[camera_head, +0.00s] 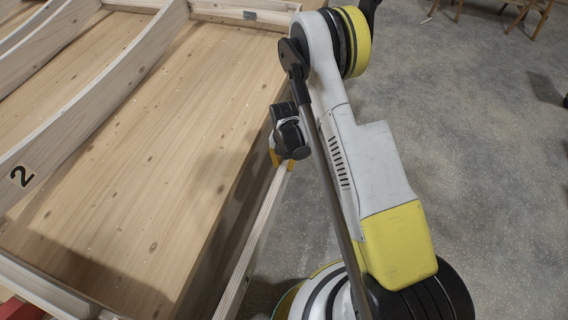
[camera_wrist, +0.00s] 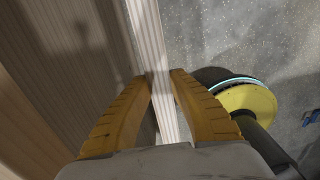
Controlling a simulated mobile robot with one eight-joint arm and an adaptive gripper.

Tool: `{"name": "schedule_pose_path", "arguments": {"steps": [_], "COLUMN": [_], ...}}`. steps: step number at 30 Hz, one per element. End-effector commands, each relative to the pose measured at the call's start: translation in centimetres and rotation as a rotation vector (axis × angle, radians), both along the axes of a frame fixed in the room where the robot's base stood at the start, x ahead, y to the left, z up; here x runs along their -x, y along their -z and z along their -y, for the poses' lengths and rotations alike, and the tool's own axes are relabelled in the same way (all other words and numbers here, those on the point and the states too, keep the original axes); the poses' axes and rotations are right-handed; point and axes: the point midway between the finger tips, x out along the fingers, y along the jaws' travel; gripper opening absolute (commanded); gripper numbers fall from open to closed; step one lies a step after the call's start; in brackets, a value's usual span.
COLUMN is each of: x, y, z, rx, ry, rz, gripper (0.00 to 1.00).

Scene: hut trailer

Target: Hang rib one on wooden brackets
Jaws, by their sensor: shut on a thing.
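My gripper (camera_head: 280,160) is at the right side of the wooden trailer frame, pointing down. Its yellow fingers, also in the wrist view (camera_wrist: 163,80), are shut on the upper edge of a long, pale, layered wooden piece. I take this piece for rib one (camera_head: 250,245); no number shows on it. In the wrist view, rib one (camera_wrist: 146,40) runs between the fingers, beside a wooden wall. In the head view it stands on edge along the frame's right side and runs out of the bottom of the picture. I cannot make out the wooden brackets clearly.
A curved rib marked 2 (camera_head: 85,115) lies across the wooden panel (camera_head: 165,150) at left. A frame beam (camera_head: 240,14) with a small dark fitting is at the top. Grey floor (camera_head: 480,150) to the right is open, with wooden legs (camera_head: 525,12) far back.

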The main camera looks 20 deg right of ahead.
Motion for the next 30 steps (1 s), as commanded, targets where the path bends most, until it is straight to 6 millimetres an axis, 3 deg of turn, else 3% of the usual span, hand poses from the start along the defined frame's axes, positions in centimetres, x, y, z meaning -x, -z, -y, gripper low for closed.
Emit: {"name": "schedule_pose_path", "arguments": {"steps": [14, 15, 16, 26, 30], "x": [0.0, 0.0, 0.0, 0.0, 0.0], "y": [0.5, 0.5, 0.5, 0.4, -1.1], "z": [0.0, 0.0, 0.0, 0.0, 0.0], "rx": [0.000, 0.000, 0.000, 0.000, 0.000], "ry": [0.000, 0.000, 0.000, 0.000, 0.000], "rz": [0.000, 0.000, 0.000, 0.000, 0.000], "gripper": [0.00, 0.37, 0.45, 0.45, 0.45]}}
